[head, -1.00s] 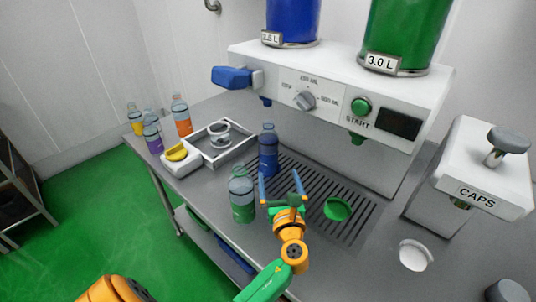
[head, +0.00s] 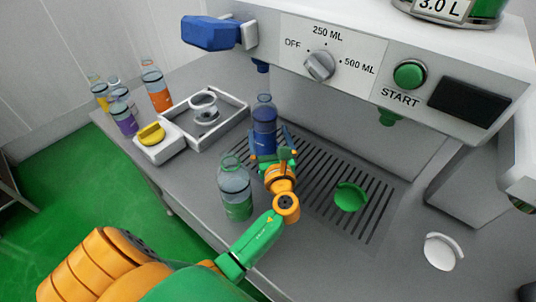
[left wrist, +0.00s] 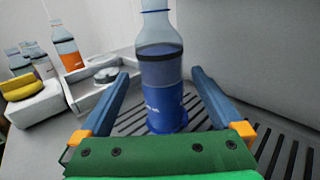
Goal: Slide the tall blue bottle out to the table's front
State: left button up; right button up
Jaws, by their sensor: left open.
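The tall blue bottle (head: 264,127) stands upright at the back left edge of the drip grate, below the machine's left nozzle. In the left wrist view the blue bottle (left wrist: 161,85) stands straight ahead, between the lines of the two blue fingers. My left gripper (head: 270,143) is open, just in front of the bottle, with one finger on each side. Its fingers also show in the left wrist view (left wrist: 160,82). Whether a finger touches the bottle I cannot tell. My right gripper is not in view.
A clear bottle with green liquid (head: 236,188) stands close to the left of my forearm. A green cap-like piece (head: 350,196) lies on the grate (head: 322,170). A grey tray (head: 236,105) and a white block with a yellow top (head: 160,147) are at left. Bare table lies in front of the grate.

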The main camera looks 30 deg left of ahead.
aim_at(267, 141)
pick_arm(q)
notch_tip(267, 141, down, 5)
jog(key=b, duration=0.3)
jog(key=shift+s+d+f+b, duration=0.1)
jog(key=shift+f+b, duration=0.05)
jog(key=shift+b, duration=0.25)
jog(key=b+x, duration=0.2)
jog(key=x, duration=0.4)
jog(key=shift+b, duration=0.35)
jog(key=shift+w+a, duration=0.45)
jog(key=shift+w, duration=0.1)
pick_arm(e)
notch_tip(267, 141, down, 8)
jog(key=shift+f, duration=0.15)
